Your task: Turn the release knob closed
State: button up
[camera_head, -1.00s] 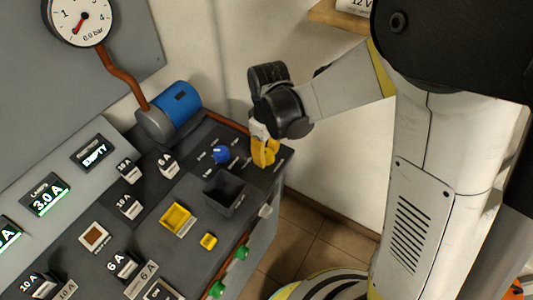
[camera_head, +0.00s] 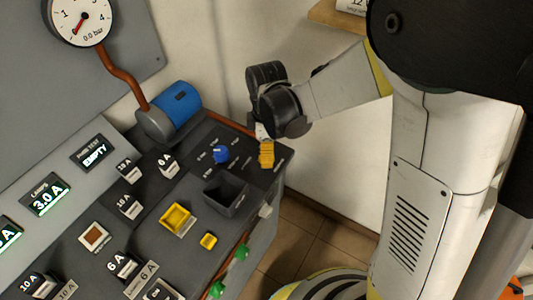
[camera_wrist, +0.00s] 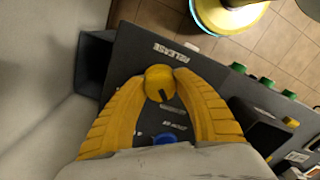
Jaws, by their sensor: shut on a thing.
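The release knob (camera_wrist: 160,83) is round and yellow with a dark mark on its face, which points down and slightly right in the wrist view. The word RELEASE is printed on the dark panel beside it. My gripper (camera_wrist: 160,90) has its two yellow ribbed fingers on either side of the knob and is shut on it. In the head view my gripper (camera_head: 266,155) points down at the panel's back right corner, and I cannot make out the knob there.
A blue knob (camera_head: 221,154) is close to the left of my gripper, and an open dark box (camera_head: 227,193) stands in front. A blue cylinder (camera_head: 180,101) lies behind on the left.

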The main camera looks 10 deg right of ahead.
dwell(0.4)
jog(key=o, duration=1.2)
jog(key=shift+r, duration=0.1)
notch_tip(320, 180, up, 12)
jog(key=shift+w, duration=0.15)
jog(key=s+d+r+m+t, duration=0.2)
jog(key=s+d+m, duration=0.3)
jog(key=m, duration=0.3)
jog(key=s+d+r+m+t, duration=0.2)
jog(key=s+d+m+t, duration=0.3)
jog(key=d+m, duration=0.3)
jog(key=shift+s+d+r+m+t, duration=0.25)
jog(key=shift+s+m+t, duration=0.05)
jog(key=shift+s+m, duration=0.3)
